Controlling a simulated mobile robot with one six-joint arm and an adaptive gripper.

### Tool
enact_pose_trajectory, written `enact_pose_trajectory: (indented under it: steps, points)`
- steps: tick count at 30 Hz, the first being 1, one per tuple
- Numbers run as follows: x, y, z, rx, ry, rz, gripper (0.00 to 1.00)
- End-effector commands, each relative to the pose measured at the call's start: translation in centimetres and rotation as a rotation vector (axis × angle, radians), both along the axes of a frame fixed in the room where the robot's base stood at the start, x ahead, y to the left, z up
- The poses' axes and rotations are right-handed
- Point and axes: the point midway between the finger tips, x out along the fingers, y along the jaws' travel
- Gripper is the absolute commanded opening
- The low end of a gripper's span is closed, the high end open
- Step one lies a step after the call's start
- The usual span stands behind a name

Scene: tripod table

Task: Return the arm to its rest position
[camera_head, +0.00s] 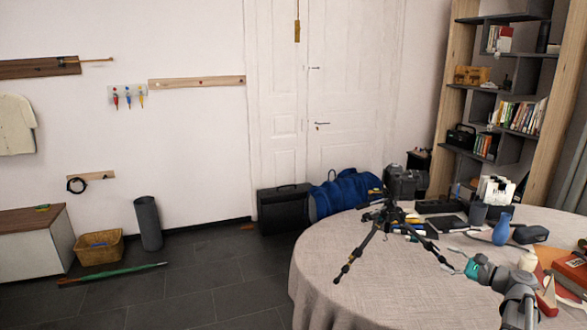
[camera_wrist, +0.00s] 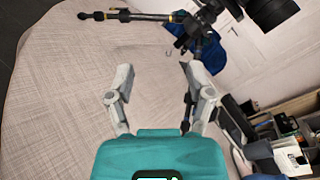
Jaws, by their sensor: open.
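My gripper (camera_head: 452,262) is over the right part of the round table (camera_head: 330,260), at the end of my grey arm, with a teal body. A black tripod (camera_head: 384,222) with a camera (camera_head: 403,183) on top stands on the table, legs splayed. In the wrist view a leg of the tripod (camera_wrist: 140,15) lies beyond my fingertips, apart from them.
A white card holder (camera_head: 495,190) stands farther back. The table's left side is mostly clear. A bookshelf (camera_head: 455,100) rises behind.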

Motion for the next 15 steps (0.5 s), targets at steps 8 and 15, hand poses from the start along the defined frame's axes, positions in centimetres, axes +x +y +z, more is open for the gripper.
enact_pose_trajectory:
  steps: [8,15]
  points:
    - [-0.1,3.9,-1.9,-0.126,0.023,0.066,0.68]
    - [-0.8,9.1,-4.6,-0.306,0.049,0.172,0.68]
